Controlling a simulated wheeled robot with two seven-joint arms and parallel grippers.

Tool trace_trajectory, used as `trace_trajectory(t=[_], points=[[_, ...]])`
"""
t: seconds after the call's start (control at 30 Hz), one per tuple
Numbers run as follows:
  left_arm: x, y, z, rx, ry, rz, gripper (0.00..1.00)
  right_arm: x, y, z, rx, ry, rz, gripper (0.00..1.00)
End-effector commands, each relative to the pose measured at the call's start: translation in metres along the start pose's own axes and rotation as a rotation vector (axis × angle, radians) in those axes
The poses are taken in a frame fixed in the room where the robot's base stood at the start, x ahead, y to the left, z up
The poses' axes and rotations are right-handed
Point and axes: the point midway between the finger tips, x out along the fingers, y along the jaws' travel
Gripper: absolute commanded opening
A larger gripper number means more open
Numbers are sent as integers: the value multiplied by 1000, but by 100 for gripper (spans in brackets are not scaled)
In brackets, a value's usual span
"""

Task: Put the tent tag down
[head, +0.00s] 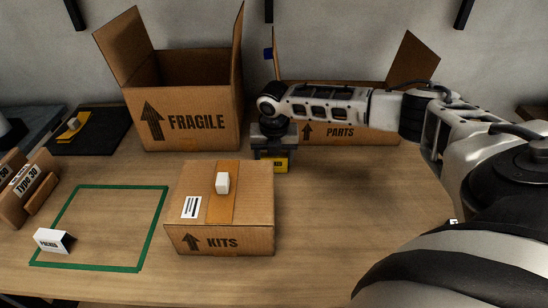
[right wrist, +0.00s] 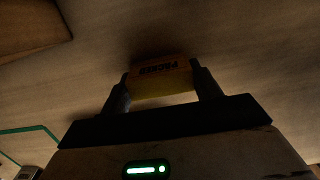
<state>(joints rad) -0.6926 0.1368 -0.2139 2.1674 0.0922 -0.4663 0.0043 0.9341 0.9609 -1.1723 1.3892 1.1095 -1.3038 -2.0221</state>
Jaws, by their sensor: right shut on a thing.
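A yellow tent tag with dark lettering (head: 281,165) is between the fingers of my right gripper (head: 272,158), over the table behind the closed KITS box (head: 220,240). In the right wrist view the tag (right wrist: 161,88) reads PACKED, and the gripper's two fingers are shut on its sides. A dark shadow lies close beside it on the wood; I cannot tell whether it touches the table. A second tent tag, white and also lettered (head: 52,241), stands at the front left corner of a green outline (head: 150,232). My left gripper is not in view.
An open FRAGILE box (head: 190,95) and an open PARTS box (head: 350,133) stand at the back. A small white block (head: 222,183) sits on the KITS box. A dark mat (head: 100,140) and Type 30 holder (head: 28,185) are at left. The outline's middle is clear.

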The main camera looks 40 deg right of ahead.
Motion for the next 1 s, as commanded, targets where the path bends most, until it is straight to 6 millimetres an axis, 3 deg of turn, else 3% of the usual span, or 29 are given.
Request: trace_trajectory(t=[0.37, 0.4, 0.47, 0.8, 1.0], points=[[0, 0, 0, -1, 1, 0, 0, 4, 0, -1, 0, 0, -1, 42], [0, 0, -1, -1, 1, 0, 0, 4, 0, 0, 0, -1, 0, 68], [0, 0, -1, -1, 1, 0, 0, 4, 0, 0, 0, -1, 0, 84], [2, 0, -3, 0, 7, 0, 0, 1, 0, 0, 0, -2, 0, 84], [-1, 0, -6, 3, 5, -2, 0, -29, 0, 1, 0, -3, 3, 84]])
